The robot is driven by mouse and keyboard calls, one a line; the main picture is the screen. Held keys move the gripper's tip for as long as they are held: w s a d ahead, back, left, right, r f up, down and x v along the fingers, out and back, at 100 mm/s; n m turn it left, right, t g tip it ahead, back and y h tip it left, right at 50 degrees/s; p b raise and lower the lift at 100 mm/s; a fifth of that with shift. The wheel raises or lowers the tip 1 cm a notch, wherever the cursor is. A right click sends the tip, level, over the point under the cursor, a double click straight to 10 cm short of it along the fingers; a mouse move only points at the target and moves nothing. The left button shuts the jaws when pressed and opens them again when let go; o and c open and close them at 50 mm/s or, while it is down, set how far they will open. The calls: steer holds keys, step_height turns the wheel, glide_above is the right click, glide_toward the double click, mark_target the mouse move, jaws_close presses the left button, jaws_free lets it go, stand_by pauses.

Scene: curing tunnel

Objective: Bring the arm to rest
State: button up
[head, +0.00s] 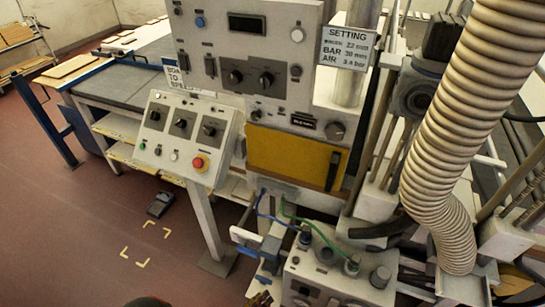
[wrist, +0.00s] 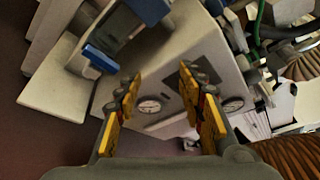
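My gripper (wrist: 159,80) shows in the wrist view with its two yellow-padded fingers apart. Nothing is between the fingers. Beyond them is a pale grey box with round gauges (wrist: 149,106), and I see no contact with it. Most of my arm is out of view.
A control panel with a red button (head: 199,163) stands on a post at centre left. A yellow door (head: 290,160) is on the machine behind. A ribbed hose (head: 480,90) hangs at right. A foot pedal (head: 160,204) lies on the red floor, which is clear at lower left.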

steer(key=s+d+r+m+g+y, duration=0.1)
steer(key=d+r+m+g+y, duration=0.2)
steer(key=r+m, duration=0.55)
steer(key=s+d+r+m+g+y, duration=0.2)
steer(key=r+m+g, duration=0.3)
steer(key=r+m, duration=0.4)
steer(key=s+d+r+m+g+y, duration=0.1)
steer(key=d+r+m+g+y, duration=0.15)
steer(key=r+m+g, duration=0.55)
steer(key=d+r+m+t+y, duration=0.1)
steer(key=d+r+m+t, duration=0.4)
steer(key=d+r, duration=0.3)
steer(key=d+r+m+t+y, duration=0.2)
steer(key=d+r+m+t, duration=0.3)
steer(key=r, duration=0.7)
steer(key=d+m, duration=0.2)
steer(key=d, duration=0.1)
steer(key=shift+m, duration=0.35)
